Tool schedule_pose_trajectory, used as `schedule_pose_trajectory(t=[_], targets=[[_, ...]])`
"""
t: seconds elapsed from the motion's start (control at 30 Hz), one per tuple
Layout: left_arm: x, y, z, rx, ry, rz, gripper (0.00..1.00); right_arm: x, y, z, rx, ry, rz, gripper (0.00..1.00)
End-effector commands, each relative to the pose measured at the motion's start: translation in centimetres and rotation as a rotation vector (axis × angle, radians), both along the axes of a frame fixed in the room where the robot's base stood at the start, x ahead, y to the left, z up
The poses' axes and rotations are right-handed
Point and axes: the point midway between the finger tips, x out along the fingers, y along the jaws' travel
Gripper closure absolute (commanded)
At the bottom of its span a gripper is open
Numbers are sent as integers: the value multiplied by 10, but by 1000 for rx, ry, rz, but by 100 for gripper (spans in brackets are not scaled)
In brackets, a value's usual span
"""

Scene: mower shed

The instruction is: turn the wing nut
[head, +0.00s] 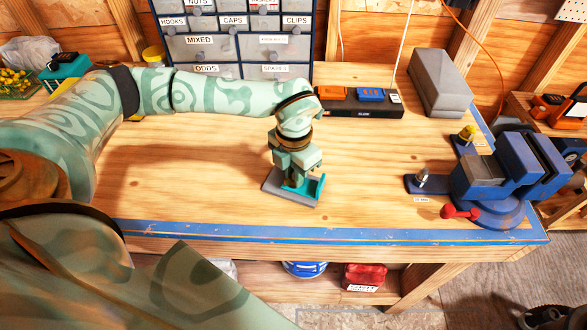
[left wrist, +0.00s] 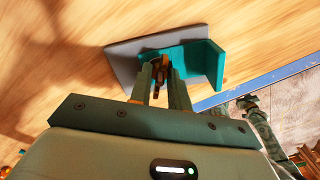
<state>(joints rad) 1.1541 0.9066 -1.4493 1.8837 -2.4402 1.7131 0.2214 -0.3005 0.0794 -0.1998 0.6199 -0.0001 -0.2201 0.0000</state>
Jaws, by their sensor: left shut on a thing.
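My left gripper (head: 293,177) points down at a small fixture on the workbench, a teal angle bracket (head: 317,187) on a grey base plate (head: 280,192). In the left wrist view the bracket (left wrist: 213,63) and plate (left wrist: 122,55) lie just beyond the fingers. The left gripper (left wrist: 161,82) is shut on a small brass-coloured wing nut (left wrist: 160,70) at the bracket. The fingers hide much of the nut, and how its wings lie cannot be told. In the head view the nut is hidden behind the gripper. My right gripper is not in view.
A blue vise (head: 490,175) with a red-knobbed handle (head: 460,212) stands at the bench's right. Behind are a black tray (head: 345,109), a grey block (head: 440,82) and a labelled drawer cabinet (head: 232,45). The bench (head: 190,190) is clear around the fixture, with blue tape along its front edge.

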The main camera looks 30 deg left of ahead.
Motion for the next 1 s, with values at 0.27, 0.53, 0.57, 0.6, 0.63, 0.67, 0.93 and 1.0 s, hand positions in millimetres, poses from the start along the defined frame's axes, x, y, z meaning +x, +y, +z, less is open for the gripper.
schedule_pose_trajectory(t=[0.27,0.53,0.57,0.6,0.63,0.67,0.93,1.0], targets=[[1,0,1,-1,-2,-23,100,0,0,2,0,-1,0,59],[1,0,1,-1,-2,-23,73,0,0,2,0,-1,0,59],[1,0,1,-1,-2,-23,65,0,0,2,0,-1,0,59],[1,0,1,-1,-2,-22,59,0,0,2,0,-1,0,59],[1,0,0,-1,-2,-22,59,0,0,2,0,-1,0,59],[1,0,0,-1,-2,-22,59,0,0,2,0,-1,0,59],[1,0,5,-1,-2,-22,59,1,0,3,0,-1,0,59],[1,0,13,-1,-5,-21,59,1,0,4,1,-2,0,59]])
